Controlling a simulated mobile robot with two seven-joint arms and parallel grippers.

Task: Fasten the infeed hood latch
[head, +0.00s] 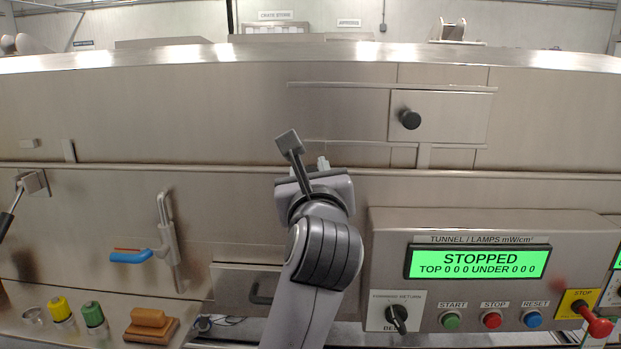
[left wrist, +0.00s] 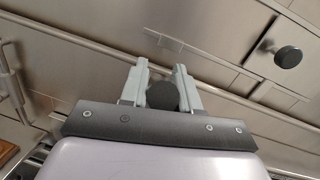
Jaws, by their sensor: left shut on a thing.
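My left gripper (head: 322,164) is up against the steel front of the tunnel, just below the long seam. My right gripper is not in view.
A hatch with a black knob (head: 410,119) is up right. A blue-handled lever (head: 130,256) and a black-gripped lever (head: 8,222) are on the left. The control panel (head: 480,225), reading STOPPED, and a red stop knob (head: 597,325) are at the right.

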